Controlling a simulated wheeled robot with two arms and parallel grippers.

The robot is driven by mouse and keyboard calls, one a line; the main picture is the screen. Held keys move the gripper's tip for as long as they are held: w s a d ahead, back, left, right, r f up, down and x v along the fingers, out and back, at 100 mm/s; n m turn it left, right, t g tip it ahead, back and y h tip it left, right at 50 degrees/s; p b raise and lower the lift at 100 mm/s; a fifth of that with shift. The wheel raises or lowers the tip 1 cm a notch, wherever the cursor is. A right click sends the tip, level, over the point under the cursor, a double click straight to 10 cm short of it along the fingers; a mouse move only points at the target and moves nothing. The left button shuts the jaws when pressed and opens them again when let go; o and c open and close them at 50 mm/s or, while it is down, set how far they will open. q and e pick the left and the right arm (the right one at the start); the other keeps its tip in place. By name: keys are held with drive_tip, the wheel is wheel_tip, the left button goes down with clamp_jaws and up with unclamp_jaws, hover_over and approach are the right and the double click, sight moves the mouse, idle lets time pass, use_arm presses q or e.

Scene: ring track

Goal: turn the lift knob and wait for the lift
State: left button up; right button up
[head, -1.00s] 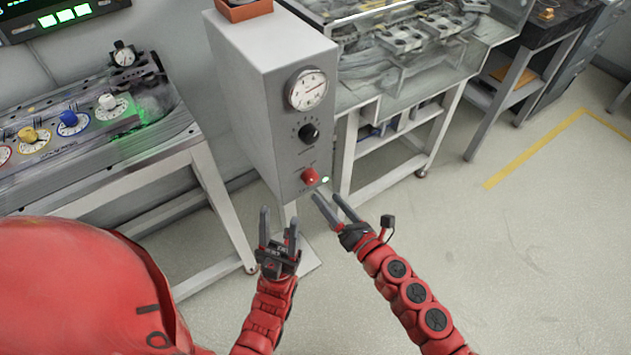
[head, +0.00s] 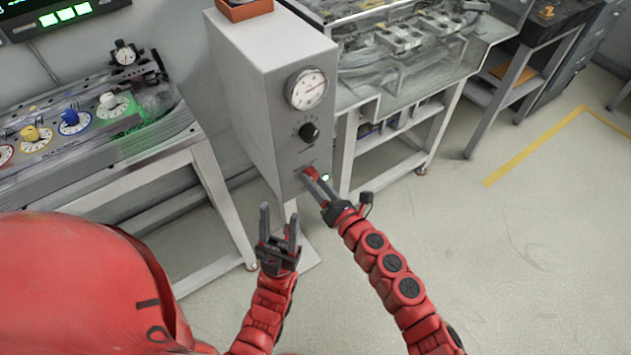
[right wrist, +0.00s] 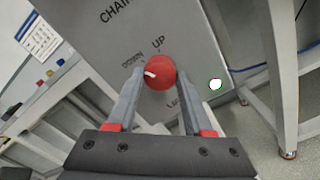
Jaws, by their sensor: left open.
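The lift knob (head: 311,174) is red and sits low on the front of a grey cabinet (head: 262,85). In the right wrist view the red knob (right wrist: 160,73) has a white mark on its left side, by the word DOWN; UP is printed above it. My right gripper (head: 317,180) is at the knob, its fingers (right wrist: 162,80) apart on either side of it. I cannot tell whether they touch it. My left gripper (head: 279,217) is open and empty, below and left of the knob. No lift can be made out.
A gauge (head: 307,89) and a black knob (head: 309,132) are above on the cabinet. A green light (head: 326,177) glows right of the red knob. A bench with coloured dials (head: 70,122) stands left, a glass-sided table (head: 400,75) right. The floor at right is clear.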

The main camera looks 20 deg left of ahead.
clamp_jaws()
